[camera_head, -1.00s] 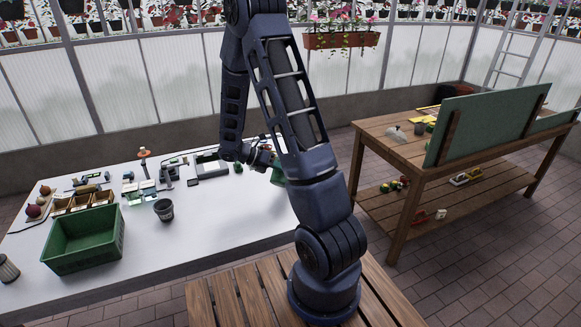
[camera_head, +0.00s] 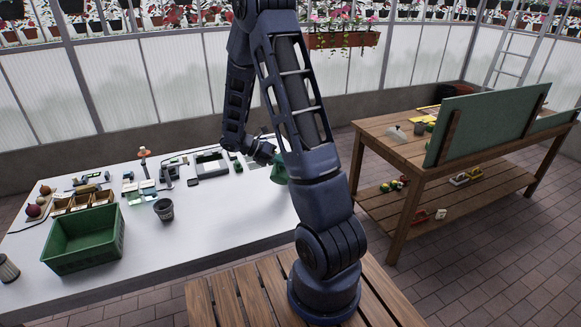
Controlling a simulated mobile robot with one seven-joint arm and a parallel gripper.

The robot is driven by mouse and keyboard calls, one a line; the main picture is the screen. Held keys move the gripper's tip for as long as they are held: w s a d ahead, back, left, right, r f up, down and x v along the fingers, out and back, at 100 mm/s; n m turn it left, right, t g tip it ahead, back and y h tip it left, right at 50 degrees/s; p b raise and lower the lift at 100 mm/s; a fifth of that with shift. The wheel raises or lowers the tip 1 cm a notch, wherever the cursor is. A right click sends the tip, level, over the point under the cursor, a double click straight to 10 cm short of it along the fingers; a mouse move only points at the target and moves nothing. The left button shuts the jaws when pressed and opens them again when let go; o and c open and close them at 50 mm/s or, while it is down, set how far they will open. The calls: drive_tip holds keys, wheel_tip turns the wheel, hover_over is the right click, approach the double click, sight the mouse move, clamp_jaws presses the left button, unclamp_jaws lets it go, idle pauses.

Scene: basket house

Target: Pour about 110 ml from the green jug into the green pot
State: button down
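The green jug (camera_head: 279,172) is at the right part of the white table, partly hidden behind my arm. My gripper (camera_head: 270,158) is at the jug's upper left and appears shut on it, though the fingertips are small and dark. The jug looks tilted, and its spout cannot be made out. I cannot clearly pick out a green pot; a dark grey pot (camera_head: 164,210) stands upright on the table, left of my arm. A small green object (camera_head: 238,166) lies left of the jug, too small to identify.
A green crate (camera_head: 84,240) stands at the front left of the white table (camera_head: 205,225). Small tools and trays lie along its back. A wooden bench (camera_head: 385,128) with a green board is at the right. The table's front middle is clear.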

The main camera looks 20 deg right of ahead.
sight(281, 176)
drive_tip(key=shift+w+d+r+n+g+y, duration=0.2)
drive_tip(key=shift+w+d+r+n+y, duration=0.1)
drive_tip(key=shift+r, duration=0.15)
drive_tip(key=shift+w+d+r+n+g+y, duration=0.2)
drive_tip(key=shift+w+r, duration=0.1)
drive_tip(key=shift+r, duration=0.15)
idle(1.0)
drive_tip(key=shift+w+d+r+n, duration=0.3)
drive_tip(key=shift+w+d, duration=0.25)
drive_tip(key=shift+w, duration=0.1)
drive_tip(key=shift+w+d+r+g+y, duration=0.15)
drive_tip(key=shift+w+d+g+y, duration=0.05)
drive_tip(key=shift+w+g+y, duration=0.1)
drive_tip(key=shift+s, duration=0.1)
drive_tip(key=s+a+f+m+t+h, duration=0.1)
drive_tip(key=s+a+f+h, duration=0.1)
drive_tip(key=s+f, duration=0.1)
drive_tip(key=shift+a+m, duration=0.4)
drive_tip(key=shift+s+a+f+m+t+h, duration=0.25)
drive_tip(key=shift+f+m+t, duration=0.1)
drive_tip(key=shift+f, duration=0.25)
drive_tip(key=shift+s+a+f+m+t+h, duration=0.15)
drive_tip(key=shift+s+f+m+t+h, duration=0.15)
drive_tip(key=shift+f, duration=0.25)
drive_tip(key=shift+s+a+f+m+t+h, duration=0.25)
drive_tip(key=shift+f+m, duration=0.1)
drive_tip(key=shift+f, duration=0.25)
drive_tip(key=shift+f, duration=0.1)
